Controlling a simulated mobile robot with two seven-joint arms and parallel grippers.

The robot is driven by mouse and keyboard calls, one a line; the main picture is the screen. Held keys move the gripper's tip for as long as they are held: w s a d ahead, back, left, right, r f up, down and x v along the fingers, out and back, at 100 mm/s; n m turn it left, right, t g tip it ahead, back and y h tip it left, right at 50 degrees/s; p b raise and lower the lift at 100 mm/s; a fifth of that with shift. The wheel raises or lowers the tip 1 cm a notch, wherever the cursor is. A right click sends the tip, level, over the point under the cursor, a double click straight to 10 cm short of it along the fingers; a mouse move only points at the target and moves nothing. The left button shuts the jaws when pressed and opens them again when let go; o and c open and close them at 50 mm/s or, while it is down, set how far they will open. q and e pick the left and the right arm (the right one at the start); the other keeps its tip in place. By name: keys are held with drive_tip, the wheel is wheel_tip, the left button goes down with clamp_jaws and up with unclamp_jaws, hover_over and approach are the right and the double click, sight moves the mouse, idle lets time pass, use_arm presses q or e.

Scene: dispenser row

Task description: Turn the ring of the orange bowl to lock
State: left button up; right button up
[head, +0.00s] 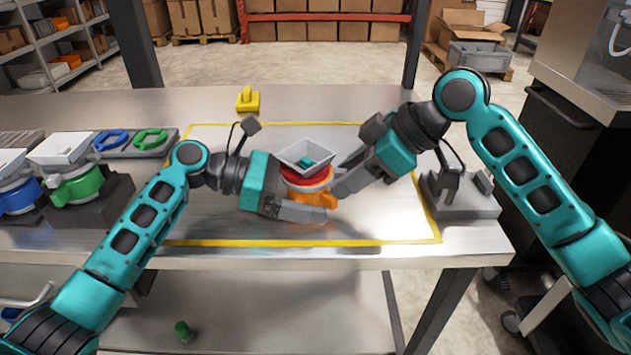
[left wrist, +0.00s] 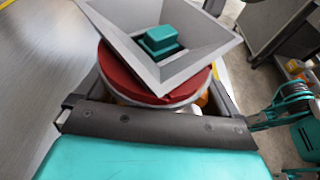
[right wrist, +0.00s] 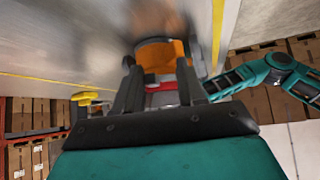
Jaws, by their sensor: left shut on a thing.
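The orange bowl (head: 322,199) is above the yellow-outlined area of the bench. A red ring (head: 304,181) sits above it, topped by a square grey hopper (head: 318,149) with a teal block (head: 305,162) inside. The left wrist view shows the red part (left wrist: 120,75) under the hopper. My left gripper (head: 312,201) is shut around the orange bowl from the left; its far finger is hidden. My right gripper (head: 338,186) is at the right side of the bowl. In the right wrist view its fingers are apart, with red and grey between them and orange (right wrist: 158,50) beyond. Contact there is unclear.
Blue and green dispensers (head: 78,181) stand at the left of the bench, with blue and green rings (head: 150,139) behind them. A yellow part (head: 247,99) stands at the back. A grey fixture (head: 462,196) is at the right. Bench inside the yellow line is otherwise clear.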

use_arm(q)
drive_tip(key=shift+f, duration=0.15)
use_arm(e)
drive_tip(key=shift+s+a, duration=0.6)
drive_tip(key=shift+s, duration=0.15)
use_arm(q)
drive_tip(key=shift+d+r, duration=0.2)
use_arm(e)
drive_tip(key=shift+s+a, duration=0.35)
drive_tip(key=shift+s, duration=0.05)
idle(0.5)
drive_tip(key=shift+w, duration=0.3)
use_arm(q)
drive_tip(key=shift+s, duration=0.1)
use_arm(e)
drive_tip(key=shift+d, duration=0.1)
drive_tip(key=shift+d+r, duration=0.15)
drive_tip(key=shift+r, duration=0.1)
use_arm(q)
drive_tip(key=shift+a, duration=0.2)
use_arm(e)
drive_tip(key=w+v, duration=0.1)
drive_tip(key=v, duration=0.5)
drive_tip(key=shift+s+d+r, duration=0.2)
drive_tip(key=shift+s+d, duration=0.15)
drive_tip(key=shift+d, duration=0.05)
use_arm(q)
drive_tip(key=o, duration=0.4)
